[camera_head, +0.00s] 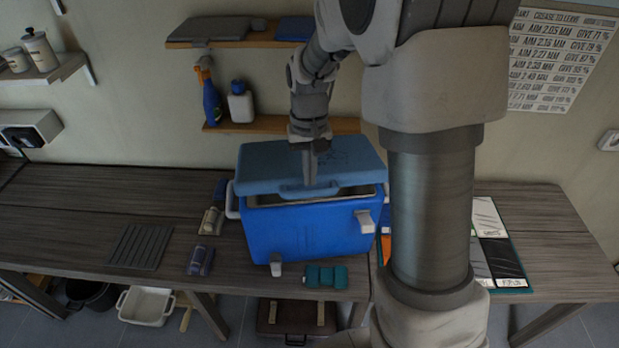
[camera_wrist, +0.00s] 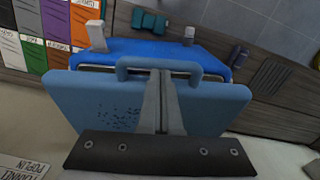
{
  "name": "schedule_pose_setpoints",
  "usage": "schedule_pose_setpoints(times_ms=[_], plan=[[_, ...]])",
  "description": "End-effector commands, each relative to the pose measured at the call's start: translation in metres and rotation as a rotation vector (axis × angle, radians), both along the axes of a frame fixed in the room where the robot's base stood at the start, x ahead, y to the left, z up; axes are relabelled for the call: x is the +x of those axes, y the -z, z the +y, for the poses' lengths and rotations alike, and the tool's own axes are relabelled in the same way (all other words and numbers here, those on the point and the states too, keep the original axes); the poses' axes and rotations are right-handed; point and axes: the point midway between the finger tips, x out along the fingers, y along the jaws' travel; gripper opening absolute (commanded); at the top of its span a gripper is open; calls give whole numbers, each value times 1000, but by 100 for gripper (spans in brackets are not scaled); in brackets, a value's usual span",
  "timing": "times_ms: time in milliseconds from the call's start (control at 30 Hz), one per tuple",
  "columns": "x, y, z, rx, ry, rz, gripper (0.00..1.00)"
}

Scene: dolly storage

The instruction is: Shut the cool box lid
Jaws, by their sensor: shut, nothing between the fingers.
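The blue cool box (camera_head: 305,232) stands on the wooden bench. Its lighter blue lid (camera_head: 262,166) is partly raised, with a dark gap along the front between lid and box. In the wrist view the lid (camera_wrist: 95,105) fills the middle and the box (camera_wrist: 150,50) shows beyond its handle. My gripper (camera_head: 309,184) is shut and empty, pointing down at the lid near its front handle. In the wrist view my shut fingers (camera_wrist: 160,80) overlap the lid by the handle (camera_wrist: 130,66). I cannot tell whether they touch it. A white latch (camera_head: 365,220) hangs open at the front.
Small bottles (camera_head: 200,260) and a dark slatted mat (camera_head: 141,246) lie left of the box. A teal item (camera_head: 326,277) lies in front. A shelf (camera_head: 250,125) with a spray bottle (camera_head: 208,95) is behind. The bench's left end is mostly clear.

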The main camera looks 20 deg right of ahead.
Motion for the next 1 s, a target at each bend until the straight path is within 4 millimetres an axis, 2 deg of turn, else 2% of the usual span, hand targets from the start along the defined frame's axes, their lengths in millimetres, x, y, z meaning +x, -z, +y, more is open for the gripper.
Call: schedule_pose_setpoints(times_ms=[200, 667, 1000], plan=[[0, 17, 0, 0, 0, 0, 0], [-2, 23, 0, -1, 0, -9, 0], [-13, 56, 1, -15, 0, -108, 0]])
